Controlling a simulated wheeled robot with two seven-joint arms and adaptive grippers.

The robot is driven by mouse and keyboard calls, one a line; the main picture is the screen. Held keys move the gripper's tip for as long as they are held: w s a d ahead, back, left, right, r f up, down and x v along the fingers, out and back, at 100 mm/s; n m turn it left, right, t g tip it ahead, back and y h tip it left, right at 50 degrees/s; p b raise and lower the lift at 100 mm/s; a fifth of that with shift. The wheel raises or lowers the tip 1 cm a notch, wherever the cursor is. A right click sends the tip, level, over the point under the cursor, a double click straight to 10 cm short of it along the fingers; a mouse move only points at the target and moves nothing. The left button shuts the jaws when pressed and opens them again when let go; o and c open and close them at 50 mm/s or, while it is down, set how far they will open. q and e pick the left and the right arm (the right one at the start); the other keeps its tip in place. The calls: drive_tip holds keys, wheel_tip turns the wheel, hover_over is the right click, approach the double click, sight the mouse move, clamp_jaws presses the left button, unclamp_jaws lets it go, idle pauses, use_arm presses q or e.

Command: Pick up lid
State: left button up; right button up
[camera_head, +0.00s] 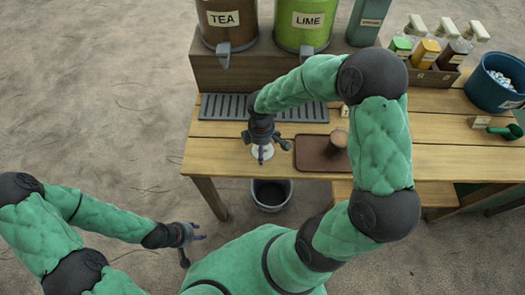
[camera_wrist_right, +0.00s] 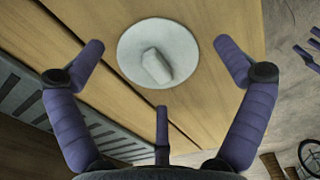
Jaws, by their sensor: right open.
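The lid (camera_wrist_right: 185,50) is a pale round disc with a stubby knob in its middle. It lies flat on the wooden table near the front edge. In the head view the lid (camera_head: 255,153) is partly hidden under my right gripper. My right gripper (camera_head: 265,142) is open above the lid. In the right wrist view the open fingers of my right gripper (camera_wrist_right: 160,48) spread to either side of the lid, with a third finger below it, and nothing is between them. My left gripper (camera_head: 190,244) hangs off the table at lower left, fingers apart and empty.
A brown tray (camera_head: 312,160) with a brown cup (camera_head: 338,139) stands right of the lid. A grey slotted drip grate (camera_head: 220,107) lies behind, below the tea (camera_head: 225,35) and lime (camera_head: 302,35) dispensers. A dark bucket (camera_head: 271,207) sits below the table edge. Bottles (camera_head: 426,52) and a blue tub (camera_head: 490,95) stand right.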

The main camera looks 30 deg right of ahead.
drive_tip(key=shift+r, duration=0.1)
drive_tip(key=c, duration=0.7)
